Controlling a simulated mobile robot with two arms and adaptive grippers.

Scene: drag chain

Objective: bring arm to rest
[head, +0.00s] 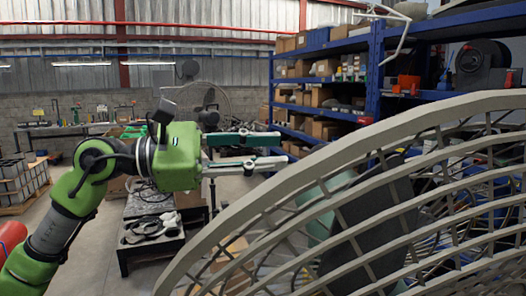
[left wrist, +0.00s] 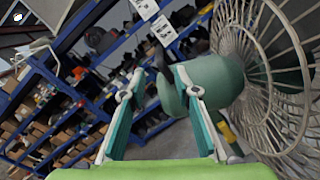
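My left arm (head: 88,183) is green and grey and reaches in from the left in the head view. Its gripper (head: 277,151) points to the right, with its two fingers apart and nothing between them. In the left wrist view the gripper (left wrist: 158,76) is also open and empty. A green rounded fan housing (left wrist: 215,80) shows behind the right finger there; I cannot tell the exact gap. My right gripper is in neither view.
A large grey fan cage (head: 253,205) fills the right foreground of the head view, close to the left gripper. Blue shelves (head: 375,70) with boxes stand behind. A dark low table (head: 150,243) stands beyond the arm. Open floor lies around it.

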